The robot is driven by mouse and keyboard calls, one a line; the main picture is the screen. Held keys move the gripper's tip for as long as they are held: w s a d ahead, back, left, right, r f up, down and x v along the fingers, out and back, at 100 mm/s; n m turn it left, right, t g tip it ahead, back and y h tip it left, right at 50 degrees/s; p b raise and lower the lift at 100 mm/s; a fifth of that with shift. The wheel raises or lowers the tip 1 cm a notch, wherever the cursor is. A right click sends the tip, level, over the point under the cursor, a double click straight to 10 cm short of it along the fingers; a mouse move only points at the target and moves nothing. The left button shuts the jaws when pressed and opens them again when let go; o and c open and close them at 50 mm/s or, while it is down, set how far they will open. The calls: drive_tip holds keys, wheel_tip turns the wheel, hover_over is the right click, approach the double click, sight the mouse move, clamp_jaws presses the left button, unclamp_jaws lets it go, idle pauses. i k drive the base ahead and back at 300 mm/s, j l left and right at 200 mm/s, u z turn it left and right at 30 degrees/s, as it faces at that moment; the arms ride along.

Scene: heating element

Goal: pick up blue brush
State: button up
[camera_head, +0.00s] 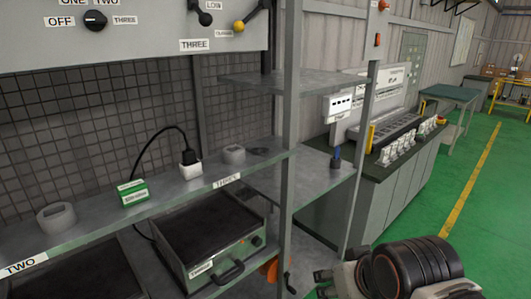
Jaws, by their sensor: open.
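A small blue upright thing (337,153), likely the blue brush, stands on a dark base on the right end of a middle shelf (290,187). It is too small to make out its bristles. My gripper (322,283) is at the bottom of the view, below the blue thing and well apart from it. Its fingers point left, are spread apart and hold nothing. Part of the gripper is hidden behind the dark round joint of my arm.
A grey shelf post (290,130) stands left of the blue thing, and another post (366,120) stands close on its right. An upper shelf (275,82) overhangs. At left are a green box (133,193) and a hot plate (212,240). Green floor (460,165) is clear at right.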

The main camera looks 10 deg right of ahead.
sight(337, 148)
drive_tip(key=i+z, duration=0.35)
drive_tip(key=i, duration=0.45)
drive_tip(key=i+l+z, duration=0.15)
drive_tip(key=i+z, duration=0.15)
drive_tip(key=i, duration=0.15)
drive_tip(key=i+z, duration=0.3)
drive_tip(key=i, duration=0.15)
drive_tip(key=j+u, duration=0.2)
drive_tip(key=j, duration=0.3)
